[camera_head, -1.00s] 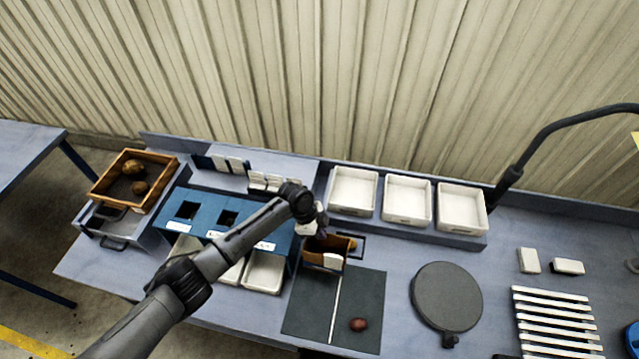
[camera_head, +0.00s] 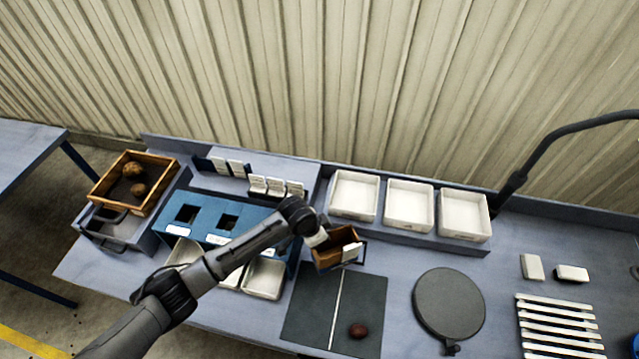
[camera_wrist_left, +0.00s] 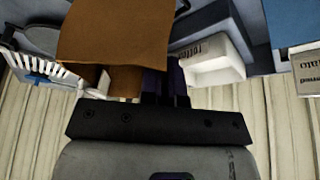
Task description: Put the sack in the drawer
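The brown sack (camera_head: 333,258) is open at the top and has a white label on its right side. It is tilted and turned beside a dark frame on the bench. My left gripper (camera_head: 318,238) is at the sack's upper left edge and appears shut on it. In the left wrist view the brown sack (camera_wrist_left: 112,35) fills the upper left, beside the close-set dark fingers (camera_wrist_left: 164,85); the exact contact is hidden. The drawer unit (camera_head: 113,232), grey with dark handles, stands at the bench's left end beneath a wooden crate. My right gripper is not in view.
The wooden crate (camera_head: 165,158) holds potatoes. A blue grader box (camera_head: 255,222) with white bins below lies between sack and drawer unit. White trays (camera_head: 408,204) line the back. A dark mat (camera_head: 310,305) with a red potato (camera_head: 358,330) and a round plate (camera_head: 449,303) are in front.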

